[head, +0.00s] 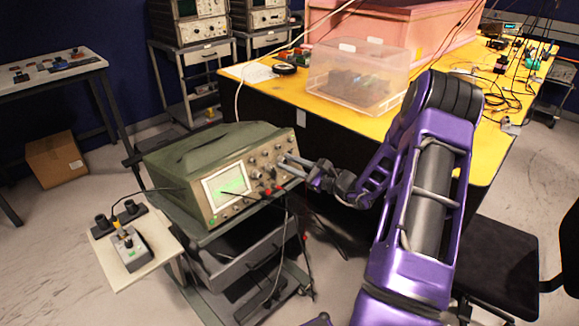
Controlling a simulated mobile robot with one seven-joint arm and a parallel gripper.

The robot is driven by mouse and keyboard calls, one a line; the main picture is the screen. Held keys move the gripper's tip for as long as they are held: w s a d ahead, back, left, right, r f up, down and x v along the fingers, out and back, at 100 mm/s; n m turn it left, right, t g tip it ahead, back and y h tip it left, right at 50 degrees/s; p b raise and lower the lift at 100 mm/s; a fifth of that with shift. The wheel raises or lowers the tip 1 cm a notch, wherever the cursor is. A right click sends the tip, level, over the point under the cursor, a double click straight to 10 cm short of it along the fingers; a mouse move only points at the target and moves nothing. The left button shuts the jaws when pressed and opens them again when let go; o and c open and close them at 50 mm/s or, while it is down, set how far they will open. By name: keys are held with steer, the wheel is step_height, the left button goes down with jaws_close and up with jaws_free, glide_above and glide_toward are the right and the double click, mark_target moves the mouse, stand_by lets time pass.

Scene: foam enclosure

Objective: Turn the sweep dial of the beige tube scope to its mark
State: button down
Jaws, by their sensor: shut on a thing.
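The tube scope (222,168) has a green case and a beige front panel. It stands on a grey cart left of the middle, its lit screen (228,188) showing a green trace. Several knobs sit on the panel right of the screen. My gripper (284,163) reaches in from the right, its two fingers at the panel's upper right part, shut on a small knob there. The fingertips cover most of that knob. I cannot make out the sweep dial's mark or its pointer at this size.
Cables with red plugs (268,190) hang from the panel's lower part, just below my gripper. A small side table (160,262) holds a switch box (130,248). A yellow bench (400,125) with a clear bin (357,75) stands behind. A black chair (497,262) is at right.

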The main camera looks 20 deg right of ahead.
stand_by(0.4)
steer(key=c, duration=1)
jaws_free()
steer(key=shift+o, duration=0.2)
steer(key=v, duration=1.7)
steer(key=shift+s+p, duration=0.25)
steer(key=shift+p, duration=0.2)
